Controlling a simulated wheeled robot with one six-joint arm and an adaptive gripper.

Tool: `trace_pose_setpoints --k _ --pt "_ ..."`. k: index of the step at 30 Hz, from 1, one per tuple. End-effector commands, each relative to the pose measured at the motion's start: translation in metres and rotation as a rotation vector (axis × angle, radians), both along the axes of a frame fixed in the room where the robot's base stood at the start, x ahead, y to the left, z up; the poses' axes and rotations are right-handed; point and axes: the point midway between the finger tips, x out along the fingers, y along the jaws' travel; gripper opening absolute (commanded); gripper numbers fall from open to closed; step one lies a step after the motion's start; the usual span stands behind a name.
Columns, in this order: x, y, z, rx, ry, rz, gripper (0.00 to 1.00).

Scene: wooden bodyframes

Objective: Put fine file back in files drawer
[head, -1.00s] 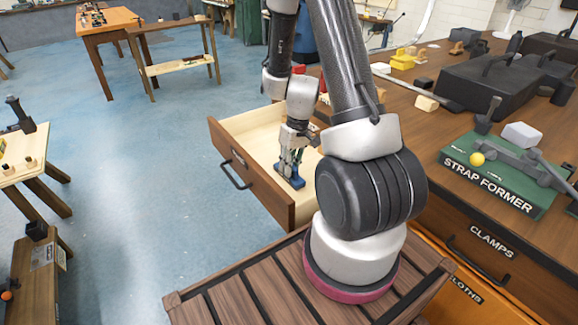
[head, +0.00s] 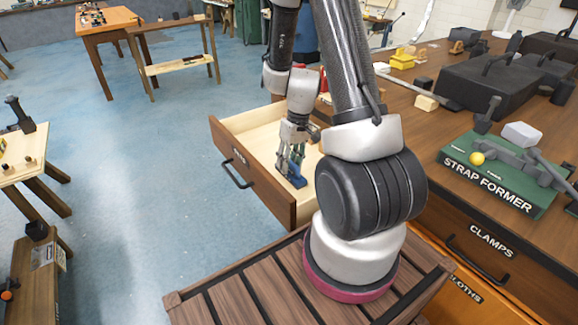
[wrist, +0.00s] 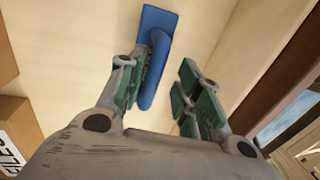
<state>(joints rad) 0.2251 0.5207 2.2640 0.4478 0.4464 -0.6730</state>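The open files drawer (head: 240,165) extends from the workbench, with a pale wooden inside and a dark handle on its front. The fine file (wrist: 158,45) shows as a blue piece with a flat end and a rounded grip, inside the drawer on its floor. In the head view the blue piece (head: 296,179) is partly hidden by my fingers. My gripper (wrist: 172,88) is open, reaching down into the drawer. Its left finger is right beside the blue piece and overlaps it in view; I cannot tell if they touch. The right finger stands clear, with a gap between.
The strap former (head: 500,170) sits on the workbench to the right, above the closed clamps drawer (head: 480,245). Black cases (head: 490,85) stand farther back. The drawer walls stand close around my gripper. Blue floor (head: 140,180) is clear to the left.

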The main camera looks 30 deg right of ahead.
Motion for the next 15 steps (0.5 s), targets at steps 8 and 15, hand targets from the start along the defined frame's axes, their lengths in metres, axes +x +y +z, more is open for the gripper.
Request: trace_pose_setpoints --k 8,15 --pt "0.001 -0.013 0.063 -0.002 -0.005 0.001 0.34" --pt "0.001 -0.019 0.098 -0.002 -0.003 -0.001 0.34"
